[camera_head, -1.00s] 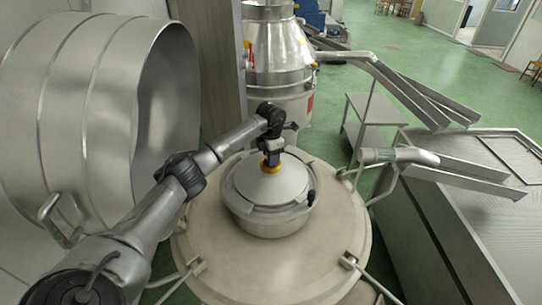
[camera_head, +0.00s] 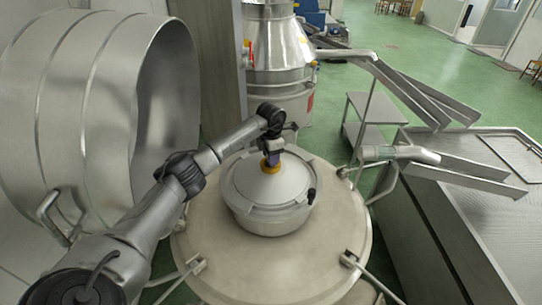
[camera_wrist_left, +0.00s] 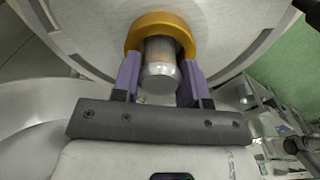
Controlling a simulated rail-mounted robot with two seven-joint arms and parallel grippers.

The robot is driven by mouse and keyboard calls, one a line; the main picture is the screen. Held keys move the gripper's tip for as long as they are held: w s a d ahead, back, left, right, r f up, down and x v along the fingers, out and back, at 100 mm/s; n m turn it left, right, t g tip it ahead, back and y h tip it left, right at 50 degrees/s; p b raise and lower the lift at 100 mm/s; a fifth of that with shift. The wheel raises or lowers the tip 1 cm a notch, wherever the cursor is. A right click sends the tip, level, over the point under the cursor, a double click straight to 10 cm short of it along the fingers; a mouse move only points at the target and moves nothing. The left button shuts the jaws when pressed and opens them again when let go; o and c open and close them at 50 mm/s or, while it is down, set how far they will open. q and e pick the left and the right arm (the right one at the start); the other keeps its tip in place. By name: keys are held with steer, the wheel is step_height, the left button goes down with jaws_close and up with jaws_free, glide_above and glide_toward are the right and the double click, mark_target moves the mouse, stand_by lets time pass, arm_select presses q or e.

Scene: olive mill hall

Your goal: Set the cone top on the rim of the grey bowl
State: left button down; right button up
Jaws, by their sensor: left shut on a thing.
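The grey bowl (camera_head: 266,222) stands on a round, pale metal lid surface in the head view. The cone top (camera_head: 285,186) sits over the bowl's mouth, roughly level, with its yellow collar and knob upward. From these views I cannot tell whether its edge touches the rim all round. My left gripper (camera_head: 271,160) is above the cone top, its purple fingers shut on the knob. In the left wrist view the fingers (camera_wrist_left: 160,80) flank the metal knob, just above the yellow collar (camera_wrist_left: 160,22). My right gripper is not in view.
The round platform (camera_head: 330,255) has bare room around the bowl, with metal clamps at its edge. A large open steel drum (camera_head: 100,110) stands at left. A steel vessel (camera_head: 278,60) is behind, and metal chutes (camera_head: 440,165) are at right.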

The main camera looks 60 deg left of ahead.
arm_select(q)
steer(key=c, duration=0.9)
jaws_free()
steer(key=shift+r, duration=0.1)
steer(key=shift+c, duration=0.2)
steer(key=o, duration=0.4)
steer(key=shift+f, duration=0.2)
steer(key=shift+r+b, duration=0.3)
steer(key=shift+r, duration=0.2)
steer(key=shift+r+b, duration=1.55)
steer(key=shift+r, duration=5)
